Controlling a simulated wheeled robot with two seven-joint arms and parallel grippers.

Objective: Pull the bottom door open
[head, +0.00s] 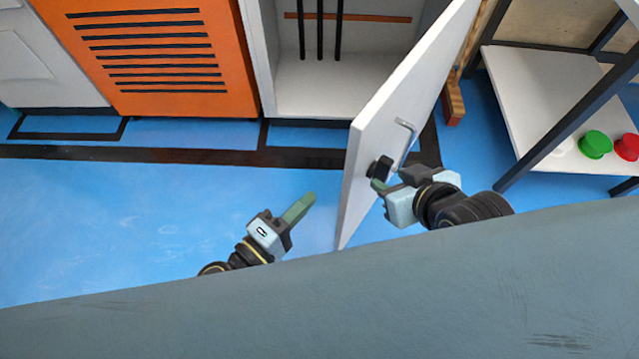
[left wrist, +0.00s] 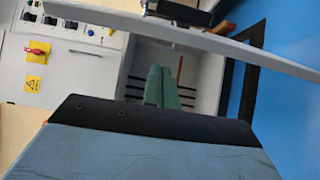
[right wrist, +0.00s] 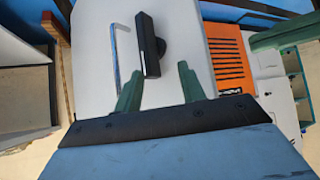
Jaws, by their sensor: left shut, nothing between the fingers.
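The bottom door (head: 408,95) is a white panel that stands swung wide open from its cabinet. Its outer face carries a black handle (head: 380,168) and a grey bent bar (head: 404,142); both also show in the right wrist view, the black handle (right wrist: 149,45) and the bar (right wrist: 117,60). My right gripper (right wrist: 158,86) is open on the outer side, its fingers to either side of the black handle's lower end in the picture; contact cannot be told. My left gripper (head: 311,197) is shut and empty, on the door's inner side, apart from it. The door's edge (left wrist: 190,38) crosses the left wrist view.
The open compartment (head: 325,85) is white inside with several black bars. An orange louvred panel (head: 150,55) stands to its left. A rack with a white shelf (head: 545,95) holding green and red items stands right of the door. The blue floor at left is clear.

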